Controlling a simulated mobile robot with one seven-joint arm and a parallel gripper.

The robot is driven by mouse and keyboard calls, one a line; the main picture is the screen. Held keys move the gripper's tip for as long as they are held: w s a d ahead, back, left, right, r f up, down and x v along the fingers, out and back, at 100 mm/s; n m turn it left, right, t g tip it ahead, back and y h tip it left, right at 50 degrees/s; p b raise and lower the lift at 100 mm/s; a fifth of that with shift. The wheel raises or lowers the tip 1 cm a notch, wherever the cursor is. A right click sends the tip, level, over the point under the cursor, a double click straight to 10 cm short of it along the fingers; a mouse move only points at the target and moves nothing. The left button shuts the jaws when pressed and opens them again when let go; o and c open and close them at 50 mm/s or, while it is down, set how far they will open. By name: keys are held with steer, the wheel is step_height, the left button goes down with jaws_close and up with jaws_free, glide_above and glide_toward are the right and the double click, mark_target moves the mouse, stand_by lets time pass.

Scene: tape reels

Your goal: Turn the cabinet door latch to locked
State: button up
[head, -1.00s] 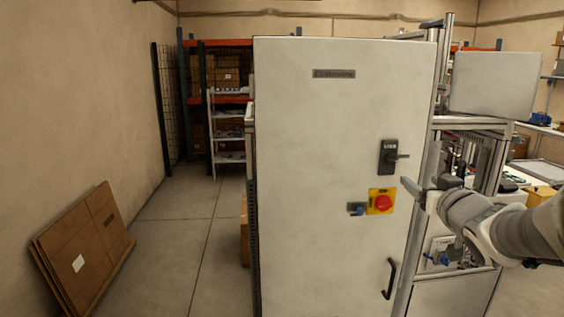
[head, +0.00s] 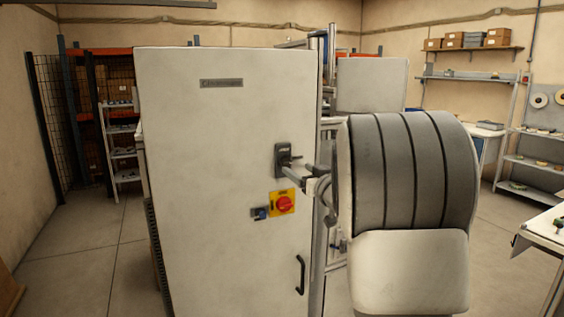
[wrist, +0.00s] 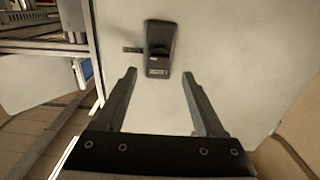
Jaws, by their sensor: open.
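The cabinet door latch (head: 283,158) is a dark plate on the upper right of the pale cabinet door (head: 215,130). In the head view its lever lies about level, pointing right, partly hidden by my gripper. In the wrist view the latch (wrist: 160,45) appears upside down, with a label at its lower end and the lever stub pointing left. My gripper (wrist: 159,73) is open and empty, its two fingers spread to either side of the latch plate's lower end. In the head view my gripper (head: 293,175) is in front of the latch; I cannot tell whether it touches.
Below the latch are a red knob on a yellow plate (head: 283,203), a small blue switch (head: 260,213) and a black door handle (head: 300,274). My arm fills the right middle of the head view. Metal framing (head: 331,60) stands right of the cabinet.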

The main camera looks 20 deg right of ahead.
mark_target(288, 163)
steer(key=w+p, duration=0.1)
steer(key=w, duration=0.6)
steer(key=shift+a, duration=0.1)
steer(key=shift+c, duration=0.2)
jaws_close()
